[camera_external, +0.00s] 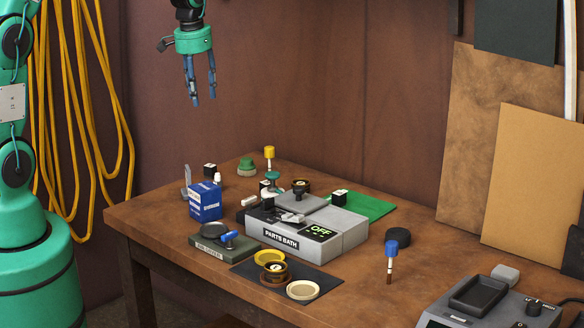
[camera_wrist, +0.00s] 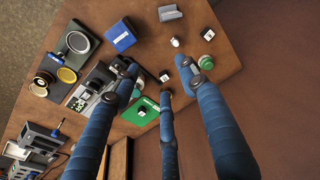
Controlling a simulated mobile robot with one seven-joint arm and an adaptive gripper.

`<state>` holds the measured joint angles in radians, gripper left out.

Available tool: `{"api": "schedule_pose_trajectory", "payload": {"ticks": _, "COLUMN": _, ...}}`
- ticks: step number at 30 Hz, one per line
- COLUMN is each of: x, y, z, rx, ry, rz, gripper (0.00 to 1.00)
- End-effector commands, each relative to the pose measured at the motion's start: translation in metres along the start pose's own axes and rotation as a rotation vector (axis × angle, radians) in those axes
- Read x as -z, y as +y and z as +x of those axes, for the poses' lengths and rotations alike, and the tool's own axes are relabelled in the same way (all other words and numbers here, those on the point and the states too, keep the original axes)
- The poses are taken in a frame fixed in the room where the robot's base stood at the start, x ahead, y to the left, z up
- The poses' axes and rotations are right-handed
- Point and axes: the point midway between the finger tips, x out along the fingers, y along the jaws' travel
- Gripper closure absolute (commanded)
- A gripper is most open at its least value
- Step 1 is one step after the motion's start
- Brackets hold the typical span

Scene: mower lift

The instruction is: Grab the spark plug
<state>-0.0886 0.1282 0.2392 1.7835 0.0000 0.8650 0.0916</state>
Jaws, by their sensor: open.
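My gripper (camera_external: 203,100) is open and empty, hanging fingers-down high above the back left of the workbench. Its blue fingers also show in the wrist view (camera_wrist: 158,75), spread apart. A small white upright piece (camera_external: 217,178) beside the blue box looks like the spark plug, but it is too small to be sure. It also shows in the wrist view (camera_wrist: 175,42), beyond the fingertips, between the blue box (camera_wrist: 119,36) and a green-topped knob (camera_wrist: 206,63). Nothing touches my gripper.
The grey parts bath (camera_external: 345,238) fills the middle of the wooden workbench (camera_external: 150,214). Small black blocks, a yellow-topped brush (camera_external: 269,153) and a green mat (camera_external: 372,208) surround it. A grey device (camera_external: 505,306) stands front right. The wall is close behind.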

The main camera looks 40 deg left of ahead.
Motion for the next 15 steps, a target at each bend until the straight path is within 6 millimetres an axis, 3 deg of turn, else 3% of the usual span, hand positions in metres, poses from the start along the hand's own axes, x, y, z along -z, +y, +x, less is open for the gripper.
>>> {"api": "schedule_pose_trajectory", "payload": {"ticks": 6, "x": 0.032, "y": -0.012, "z": 0.058, "rx": -0.004, "ry": -0.053, "rz": -0.001, "gripper": 0.57}}
{"api": "schedule_pose_trajectory", "payload": {"ticks": 15, "x": 0.059, "y": -0.025, "z": 0.131, "rx": -0.01, "ry": -0.109, "rz": 0.0, "gripper": 0.57}}
